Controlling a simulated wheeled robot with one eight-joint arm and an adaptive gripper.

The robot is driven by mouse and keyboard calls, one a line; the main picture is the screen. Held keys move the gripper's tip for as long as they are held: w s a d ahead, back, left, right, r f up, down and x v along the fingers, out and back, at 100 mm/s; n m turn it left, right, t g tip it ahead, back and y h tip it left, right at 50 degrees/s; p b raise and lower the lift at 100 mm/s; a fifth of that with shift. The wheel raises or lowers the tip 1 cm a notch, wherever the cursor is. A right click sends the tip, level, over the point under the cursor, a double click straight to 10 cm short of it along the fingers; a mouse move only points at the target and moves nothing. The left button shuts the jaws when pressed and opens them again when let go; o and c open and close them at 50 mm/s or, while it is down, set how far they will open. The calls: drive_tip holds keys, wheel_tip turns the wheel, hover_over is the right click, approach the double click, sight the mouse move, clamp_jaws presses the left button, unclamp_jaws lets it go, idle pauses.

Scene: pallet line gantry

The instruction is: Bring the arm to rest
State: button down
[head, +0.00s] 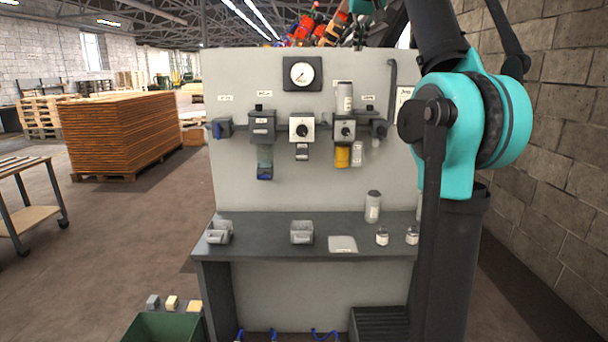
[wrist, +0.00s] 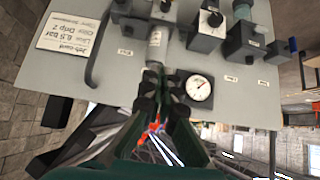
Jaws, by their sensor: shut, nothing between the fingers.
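My arm, teal and black, rises at the right of the head view and bends out of the top of the frame. My gripper (wrist: 157,72) shows in the wrist view with its dark fingertips together and nothing between them. It is in front of the upper part of the grey panel (head: 250,85), which appears upside down in the wrist view. The round gauge (head: 301,73) is close beside the fingers in the wrist view (wrist: 199,88). A grey cylinder (wrist: 155,45) on the panel lies just beyond the fingertips; I cannot tell the gap.
Below the panel, a dark bench (head: 270,222) holds two grey trays, a pale plate (head: 343,244), a bottle (head: 373,206) and small jars. A green bin (head: 163,327) stands at lower left. A block wall (head: 565,130) is on the right. Stacked boards (head: 120,130) stand on the left floor.

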wheel_tip(320, 180, down, 33)
drive_tip(key=s+d+g, duration=0.2)
drive_tip(key=s+d+f+g, duration=0.1)
drive_tip(key=s+f, duration=1.3)
drive_tip(key=f, duration=0.3)
drive_tip(key=s+d+f+g, duration=0.1)
drive_tip(key=s+f, duration=1.4)
drive_tip(key=f, duration=0.3)
drive_tip(key=shift+s+f+g, duration=0.15)
drive_tip(key=shift+g, duration=0.25)
